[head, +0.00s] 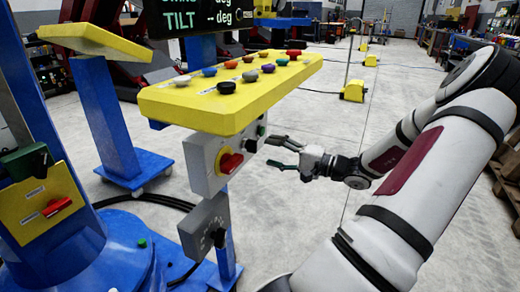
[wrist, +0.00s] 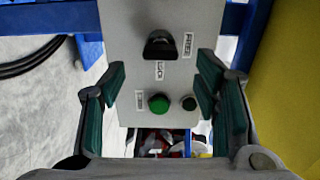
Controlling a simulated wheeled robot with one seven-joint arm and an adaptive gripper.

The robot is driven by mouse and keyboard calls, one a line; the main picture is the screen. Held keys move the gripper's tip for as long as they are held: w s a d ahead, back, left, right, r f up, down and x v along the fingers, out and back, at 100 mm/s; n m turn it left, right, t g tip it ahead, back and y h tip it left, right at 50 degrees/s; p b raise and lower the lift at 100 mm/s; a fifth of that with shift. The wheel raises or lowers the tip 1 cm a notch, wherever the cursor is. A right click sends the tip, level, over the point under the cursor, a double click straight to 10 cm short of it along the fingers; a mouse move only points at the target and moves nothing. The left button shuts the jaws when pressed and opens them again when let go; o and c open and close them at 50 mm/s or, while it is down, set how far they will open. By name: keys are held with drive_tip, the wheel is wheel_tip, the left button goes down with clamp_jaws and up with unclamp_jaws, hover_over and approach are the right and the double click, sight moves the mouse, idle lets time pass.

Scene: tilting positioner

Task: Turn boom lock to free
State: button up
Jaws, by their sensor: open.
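The boom lock appears to be the black knob (wrist: 160,46) on a light grey panel (wrist: 120,30) in the wrist view. Small labels beside it read sideways, apparently FREE at its right and LOCK below it. Which one it points to I cannot tell. In the head view the knob (head: 250,146) is a small dark shape on the side of the grey box under the yellow console. My gripper (head: 268,152) is open and empty, fingers towards that panel, apart from the knob. In the wrist view the green-padded fingers (wrist: 160,85) stand wide on either side, with the knob above centre between them.
The yellow console (head: 200,105) with several coloured buttons overhangs the panel. A red rotary switch (head: 230,162) is on an adjoining face. A lower grey box (head: 205,228) hangs beneath.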

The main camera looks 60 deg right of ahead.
drive_tip(key=shift+s+d, duration=0.15)
drive_tip(key=shift+s, duration=2.15)
